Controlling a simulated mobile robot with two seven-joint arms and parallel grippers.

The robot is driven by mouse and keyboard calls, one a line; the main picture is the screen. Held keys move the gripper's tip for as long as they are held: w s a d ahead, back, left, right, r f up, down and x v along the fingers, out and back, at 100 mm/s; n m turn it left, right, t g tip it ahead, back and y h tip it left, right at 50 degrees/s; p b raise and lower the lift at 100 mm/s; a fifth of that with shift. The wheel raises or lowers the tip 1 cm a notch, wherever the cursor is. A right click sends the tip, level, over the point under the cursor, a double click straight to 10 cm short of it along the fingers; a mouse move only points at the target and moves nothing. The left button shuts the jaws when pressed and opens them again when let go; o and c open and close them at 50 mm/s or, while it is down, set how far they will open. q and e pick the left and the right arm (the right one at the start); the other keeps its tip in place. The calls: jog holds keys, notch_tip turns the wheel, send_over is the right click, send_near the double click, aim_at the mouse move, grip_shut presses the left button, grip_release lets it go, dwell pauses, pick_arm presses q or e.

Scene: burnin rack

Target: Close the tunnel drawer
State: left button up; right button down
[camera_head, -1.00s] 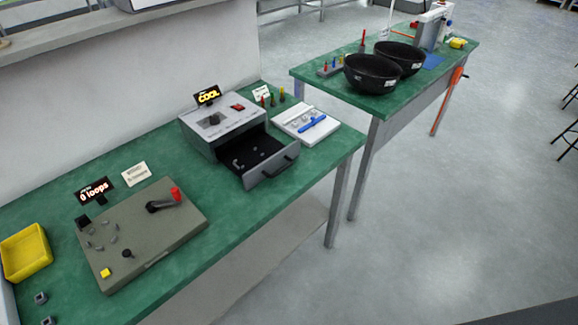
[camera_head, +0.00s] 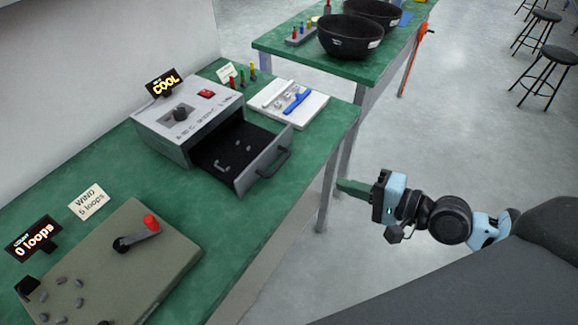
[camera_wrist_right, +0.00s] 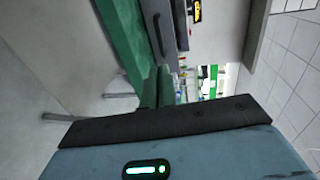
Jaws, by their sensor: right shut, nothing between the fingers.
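The tunnel drawer (camera_head: 262,166) is pulled out of the front of the grey tunnel box (camera_head: 183,115). It has a dark bar handle on its front and several small grey parts lie inside it. The box's sign reads COOL. My right gripper (camera_head: 343,186) is shut and empty, over the floor to the right of the bench's front edge, apart from the drawer and pointing left. In the right wrist view the shut green fingers (camera_wrist_right: 157,86) point towards the drawer's grey front and dark handle (camera_wrist_right: 158,32). My left gripper is not in view.
A winding board (camera_head: 150,265) with a red-knobbed crank sits on the green bench at the front left. A white tray with a blue tool (camera_head: 297,100) lies behind the drawer. A second bench with black bowls (camera_head: 350,38) stands behind.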

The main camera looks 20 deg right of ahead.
jog(key=p, duration=0.2)
send_near(244, 153)
jog(key=v, duration=0.6)
jog(key=shift+s+d+r, duration=0.15)
jog(key=shift+x, duration=0.9)
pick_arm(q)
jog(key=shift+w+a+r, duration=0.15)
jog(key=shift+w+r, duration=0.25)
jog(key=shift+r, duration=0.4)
